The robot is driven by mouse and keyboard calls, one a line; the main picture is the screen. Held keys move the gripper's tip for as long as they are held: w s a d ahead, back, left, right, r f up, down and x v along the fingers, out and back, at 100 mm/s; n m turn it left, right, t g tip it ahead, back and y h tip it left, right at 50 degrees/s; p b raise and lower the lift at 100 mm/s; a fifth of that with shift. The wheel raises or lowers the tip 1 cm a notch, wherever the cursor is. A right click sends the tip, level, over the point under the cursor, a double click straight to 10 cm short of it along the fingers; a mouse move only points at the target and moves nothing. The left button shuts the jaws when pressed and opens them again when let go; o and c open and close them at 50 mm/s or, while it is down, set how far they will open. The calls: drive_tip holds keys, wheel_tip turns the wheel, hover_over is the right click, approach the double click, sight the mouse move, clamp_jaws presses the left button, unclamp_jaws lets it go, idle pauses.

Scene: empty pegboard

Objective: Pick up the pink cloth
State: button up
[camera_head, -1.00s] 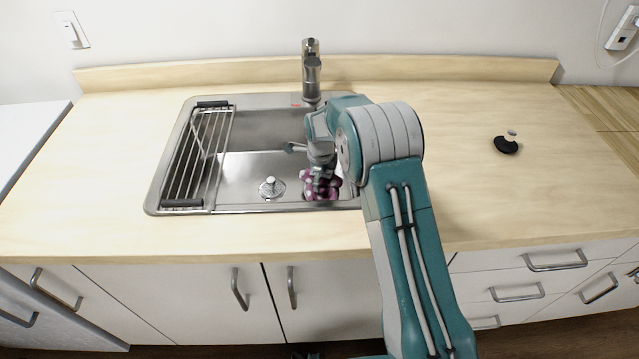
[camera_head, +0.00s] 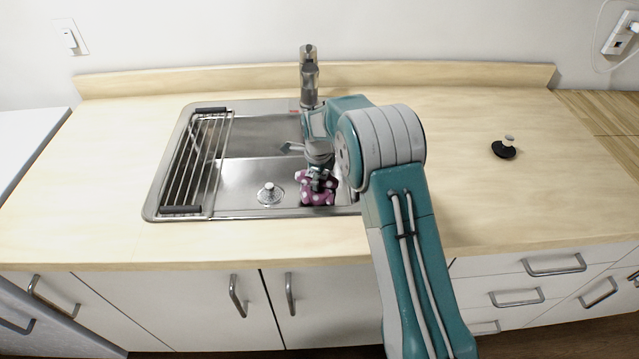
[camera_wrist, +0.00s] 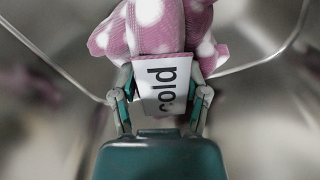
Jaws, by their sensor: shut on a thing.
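The pink cloth (camera_head: 316,194) with white dots is in the right part of the sink, near its front edge. My gripper (camera_head: 321,178) is at the top of the cloth and shut on it. In the wrist view the cloth (camera_wrist: 150,28) bunches up beyond the fingers. Whether the cloth's underside touches the sink floor cannot be told.
The metal sink (camera_head: 236,172) has a drain plug (camera_head: 269,193) left of the cloth and a wire rack (camera_head: 193,165) at its left side. A faucet (camera_head: 309,75) stands behind. A black stopper (camera_head: 504,149) lies on the counter (camera_head: 470,200) at right, which is otherwise mostly clear.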

wheel_tip(320, 180, up, 5)
drive_tip(key=shift+d+r, duration=0.1)
drive_tip(key=a, duration=1.9)
drive_tip(key=shift+a, duration=0.3)
